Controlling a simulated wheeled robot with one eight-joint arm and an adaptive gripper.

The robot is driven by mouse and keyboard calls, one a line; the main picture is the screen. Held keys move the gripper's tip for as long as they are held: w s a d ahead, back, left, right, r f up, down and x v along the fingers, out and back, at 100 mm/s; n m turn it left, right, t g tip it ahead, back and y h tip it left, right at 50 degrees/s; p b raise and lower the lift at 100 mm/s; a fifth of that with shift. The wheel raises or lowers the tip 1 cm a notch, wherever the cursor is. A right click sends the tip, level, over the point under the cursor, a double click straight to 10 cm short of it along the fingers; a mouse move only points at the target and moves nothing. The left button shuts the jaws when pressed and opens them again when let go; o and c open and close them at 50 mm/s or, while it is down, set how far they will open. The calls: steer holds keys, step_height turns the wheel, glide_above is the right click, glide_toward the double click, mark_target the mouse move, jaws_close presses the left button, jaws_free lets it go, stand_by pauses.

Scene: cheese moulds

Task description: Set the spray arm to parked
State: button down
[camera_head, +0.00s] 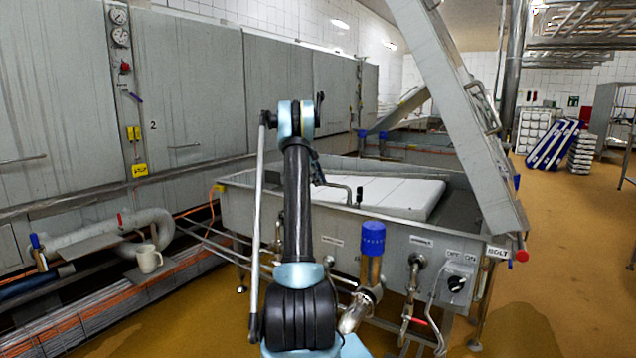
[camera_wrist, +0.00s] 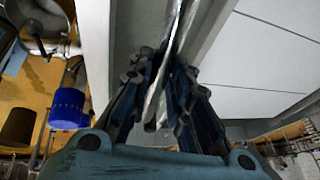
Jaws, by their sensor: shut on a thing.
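The spray arm shows in the head view as a thin bent metal pipe (camera_head: 341,186) over the near left part of the vat (camera_head: 240,207). In the wrist view a shiny metal rod (camera_wrist: 157,100), apparently this pipe, runs between the fingers of my gripper (camera_wrist: 168,95). The fingers are closed around it. In the head view my arm mostly hides the gripper and the pipe's near end. I cannot read a parked mark for the pipe.
White blocks (camera_head: 385,195) fill much of the vat. A raised grey lid (camera_head: 455,110) leans over its right end. A blue-capped pipe (camera_head: 372,240) stands at the vat's front, also in the wrist view (camera_wrist: 69,108). Floor at right is open.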

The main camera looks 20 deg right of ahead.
steer(key=shift+s+a+m, duration=0.25)
steer(key=shift+a+m, duration=0.15)
steer(key=shift+a, duration=0.25)
steer(key=c, duration=1.5)
jaws_free()
steer(key=shift+a, duration=0.1)
steer(key=v, duration=1.2)
steer(key=shift+w+d, duration=0.2)
steer(key=shift+d, duration=0.05)
